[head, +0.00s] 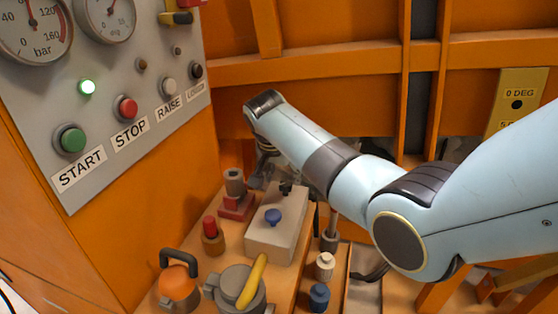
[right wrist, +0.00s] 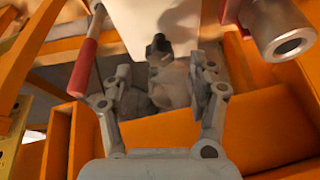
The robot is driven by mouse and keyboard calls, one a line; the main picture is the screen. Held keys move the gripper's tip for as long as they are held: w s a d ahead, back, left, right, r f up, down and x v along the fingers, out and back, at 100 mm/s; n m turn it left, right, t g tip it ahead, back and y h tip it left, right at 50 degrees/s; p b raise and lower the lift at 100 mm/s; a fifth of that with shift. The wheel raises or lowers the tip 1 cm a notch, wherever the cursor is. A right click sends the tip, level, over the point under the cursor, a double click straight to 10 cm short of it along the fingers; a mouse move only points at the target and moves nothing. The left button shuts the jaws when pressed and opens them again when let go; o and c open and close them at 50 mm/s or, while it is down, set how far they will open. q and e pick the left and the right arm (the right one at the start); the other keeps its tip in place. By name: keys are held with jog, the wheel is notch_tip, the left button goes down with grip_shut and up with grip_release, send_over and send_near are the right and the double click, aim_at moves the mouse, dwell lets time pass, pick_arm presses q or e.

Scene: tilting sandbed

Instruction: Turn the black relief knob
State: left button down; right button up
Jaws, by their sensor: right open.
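The black relief knob (head: 286,187) sits at the far end of a light grey block (head: 262,243), with a blue knob (head: 272,216) nearer on the same block. In the right wrist view a dark knob (right wrist: 158,48) stands ahead, between the lines of the two fingers. My right gripper (head: 262,172) is beyond the block, close to the black knob and partly hidden by my arm. In the right wrist view its fingers (right wrist: 160,70) are spread, with nothing held between them. Whether a finger touches the knob cannot be told. My left gripper is not in view.
A control panel (head: 138,160) with gauges and buttons stands at the left. A red-topped part (head: 209,228), a yellow-handled valve (head: 240,290) and an orange part with a black handle (head: 177,280) crowd the bench. In the right wrist view a red-handled lever (right wrist: 82,68) and a metal cylinder (right wrist: 280,30) flank the gripper.

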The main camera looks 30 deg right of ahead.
jog(key=v, duration=0.7)
jog(key=shift+a+r, duration=0.2)
jog(key=shift+r, duration=0.15)
jog(key=shift+s, duration=0.15)
